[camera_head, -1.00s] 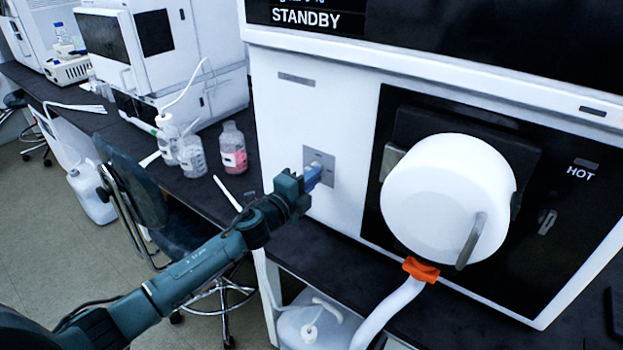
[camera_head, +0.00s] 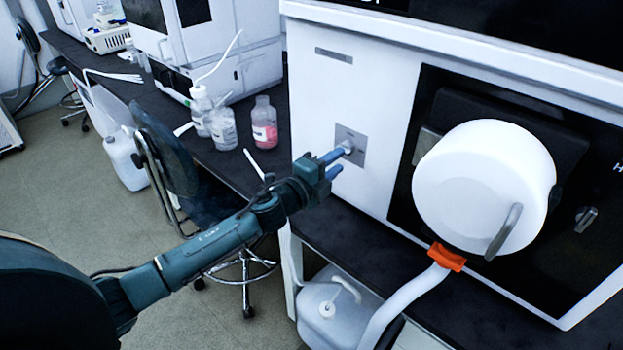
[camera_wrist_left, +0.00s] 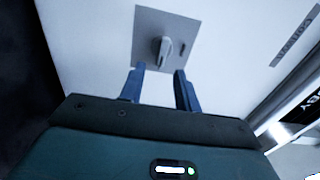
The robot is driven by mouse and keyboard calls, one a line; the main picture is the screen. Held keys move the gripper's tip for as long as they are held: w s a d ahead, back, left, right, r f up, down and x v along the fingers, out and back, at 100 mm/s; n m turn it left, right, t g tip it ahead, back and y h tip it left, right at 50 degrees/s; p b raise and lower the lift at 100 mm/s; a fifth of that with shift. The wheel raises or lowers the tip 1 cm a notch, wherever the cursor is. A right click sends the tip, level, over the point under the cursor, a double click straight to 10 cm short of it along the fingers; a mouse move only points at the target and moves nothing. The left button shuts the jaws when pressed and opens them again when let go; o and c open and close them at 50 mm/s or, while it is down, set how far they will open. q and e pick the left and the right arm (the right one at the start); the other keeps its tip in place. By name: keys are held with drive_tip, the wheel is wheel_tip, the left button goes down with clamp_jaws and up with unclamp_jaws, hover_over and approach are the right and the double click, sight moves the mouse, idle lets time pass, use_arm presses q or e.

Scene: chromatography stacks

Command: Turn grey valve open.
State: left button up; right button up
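The grey valve (camera_head: 347,147) is a small knob on a square grey plate (camera_head: 357,161) on the white front of the instrument. In the left wrist view the valve knob (camera_wrist_left: 162,50) sits upright and slightly tilted on its plate (camera_wrist_left: 190,22). My left gripper (camera_head: 337,162) is open in front of the plate, its two blue fingers spread. In the left wrist view the gripper (camera_wrist_left: 159,75) has its fingertips just below the knob, with nothing between them. In the head view the upper finger overlaps the knob's lower edge; contact cannot be told. My right gripper is out of view.
A large white round cap (camera_head: 480,185) with a grey handle juts out right of the plate, above an orange clamp (camera_head: 446,257) and white hose. Bottles, including one with pink liquid (camera_head: 264,125), stand on the black bench at left.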

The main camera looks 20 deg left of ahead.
use_arm(q)
drive_tip(key=b+v, duration=0.1)
drive_tip(key=v, duration=0.9)
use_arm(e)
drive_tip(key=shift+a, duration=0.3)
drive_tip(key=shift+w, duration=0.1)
use_arm(q)
drive_tip(key=s+d+f+n+g+y+p, duration=0.1)
drive_tip(key=s+d+f+n+g, duration=0.2)
drive_tip(key=s+f+n, duration=0.5)
drive_tip(key=s+d+f+n+g+y+p, duration=0.1)
drive_tip(key=s+d+f+n+g+p, duration=0.1)
drive_tip(key=s+f+n, duration=0.6)
drive_tip(key=s+d+n+g, duration=0.1)
drive_tip(key=s+d+n, duration=0.1)
drive_tip(key=s, duration=0.3)
drive_tip(key=shift+s+d+n+y, duration=0.15)
drive_tip(key=shift+d+n+y, duration=0.1)
drive_tip(key=shift+n+y, duration=0.25)
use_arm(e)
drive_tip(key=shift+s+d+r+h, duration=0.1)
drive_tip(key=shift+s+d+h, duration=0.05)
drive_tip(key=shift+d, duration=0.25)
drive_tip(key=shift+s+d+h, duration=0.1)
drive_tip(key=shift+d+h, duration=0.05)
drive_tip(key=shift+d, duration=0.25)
